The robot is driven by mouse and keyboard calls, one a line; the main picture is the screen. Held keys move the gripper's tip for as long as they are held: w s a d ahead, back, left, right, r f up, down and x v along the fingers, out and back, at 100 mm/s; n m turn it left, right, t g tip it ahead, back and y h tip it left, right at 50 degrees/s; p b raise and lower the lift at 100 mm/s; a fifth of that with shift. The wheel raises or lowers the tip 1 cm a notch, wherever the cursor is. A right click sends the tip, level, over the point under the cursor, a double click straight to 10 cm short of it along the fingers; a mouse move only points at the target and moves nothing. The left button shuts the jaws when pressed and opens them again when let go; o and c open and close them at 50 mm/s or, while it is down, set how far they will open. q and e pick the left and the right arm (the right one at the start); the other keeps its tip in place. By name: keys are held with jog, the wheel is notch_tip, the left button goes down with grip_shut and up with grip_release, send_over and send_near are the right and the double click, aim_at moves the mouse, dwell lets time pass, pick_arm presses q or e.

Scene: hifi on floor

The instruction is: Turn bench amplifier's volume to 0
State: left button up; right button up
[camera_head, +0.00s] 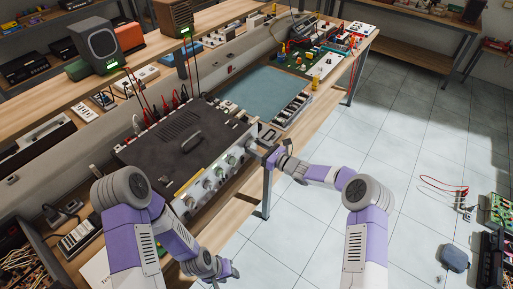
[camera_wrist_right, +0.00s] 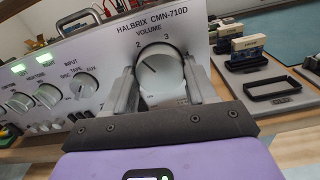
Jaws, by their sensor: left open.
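The bench amplifier (camera_head: 178,142) stands on the wooden bench, with a dark top and a silver front panel. In the right wrist view its front panel (camera_wrist_right: 100,45) reads "HALBRIX CMN-710D" and "VOLUME". The round silver volume knob (camera_wrist_right: 160,70) sits below that label, with the numbers 2 and 3 visible above it. My right gripper (camera_head: 266,153) is at the right end of the panel. Its two fingers lie along both sides of the knob and appear shut on it. The knob's other numbers are hidden. My left gripper (camera_head: 226,272) is open and empty, low in front of the bench.
Red and black leads (camera_head: 160,103) rise from the amplifier's rear. A blue mat (camera_head: 262,92) and small component trays (camera_head: 292,108) lie to its right on the bench. A shelf with a grey speaker (camera_head: 99,46) stands behind.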

jog(key=shift+c, duration=1)
jog(key=shift+f+n+b, duration=0.2)
jog(key=shift+n+b, duration=1)
jog(key=n+b, duration=1.1)
jog(key=b, duration=0.2)
jog(key=shift+n+b, duration=0.45)
jog(key=shift+n, duration=0.05)
jog(key=shift+r+n, duration=0.1)
jog(key=shift+n, duration=3.3)
jog(key=shift+r, duration=0.1)
